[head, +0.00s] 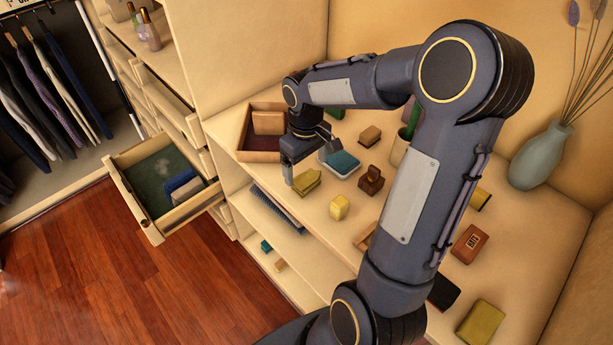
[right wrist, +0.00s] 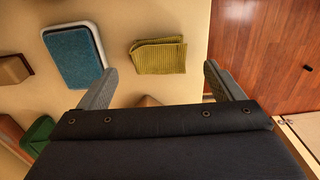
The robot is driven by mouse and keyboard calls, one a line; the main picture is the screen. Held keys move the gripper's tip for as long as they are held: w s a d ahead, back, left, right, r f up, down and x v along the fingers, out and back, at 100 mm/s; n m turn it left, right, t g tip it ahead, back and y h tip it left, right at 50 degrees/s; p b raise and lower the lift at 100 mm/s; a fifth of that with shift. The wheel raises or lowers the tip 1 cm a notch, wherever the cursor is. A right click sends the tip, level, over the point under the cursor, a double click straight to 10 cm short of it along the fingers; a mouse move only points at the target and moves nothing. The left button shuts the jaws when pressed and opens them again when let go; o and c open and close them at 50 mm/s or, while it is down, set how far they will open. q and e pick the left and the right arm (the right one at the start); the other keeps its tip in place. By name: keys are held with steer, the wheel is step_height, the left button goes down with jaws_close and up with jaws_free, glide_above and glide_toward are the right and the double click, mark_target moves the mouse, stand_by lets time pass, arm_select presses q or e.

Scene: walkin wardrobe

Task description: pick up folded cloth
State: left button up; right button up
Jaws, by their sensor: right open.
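The folded cloth (head: 307,181) is yellow-green and ribbed, lying flat on the light wooden counter near its front edge. In the right wrist view the folded cloth (right wrist: 158,57) shows ahead, between the lines of the two fingers. My right gripper (head: 310,160) points down just over and beside the cloth; in its wrist view the gripper (right wrist: 160,78) has its fingers wide apart with nothing between them. Whether a finger touches the cloth I cannot tell. My left gripper is not in view.
A white tray with a blue pad (right wrist: 75,55) lies close beside the cloth. A yellow block (head: 339,207), a brown stand (head: 371,180) and an open box (head: 258,152) are near. An open drawer (head: 145,216) juts out at left. A vase (head: 541,158) stands at right.

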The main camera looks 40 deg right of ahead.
mark_target(306, 172)
step_height(306, 172, down, 4)
steer(key=shift+f, duration=0.25)
steer(key=shift+c, duration=0.2)
steer(key=c, duration=1)
steer(key=shift+r, duration=0.45)
step_height(306, 172, up, 2)
steer(key=shift+r, duration=0.2)
steer(key=w+a+r, duration=0.1)
steer(key=a+r, duration=0.2)
steer(key=a, duration=0.1)
steer(key=w+a+r+b, duration=0.1)
steer(key=w+a+r, duration=0.1)
steer(key=a, duration=0.3)
steer(key=w+a+r, duration=0.1)
steer(key=a+r, duration=0.3)
steer(key=shift+w+a+r+b, duration=0.2)
steer(key=shift+r+b, duration=0.15)
steer(key=shift+r, duration=0.05)
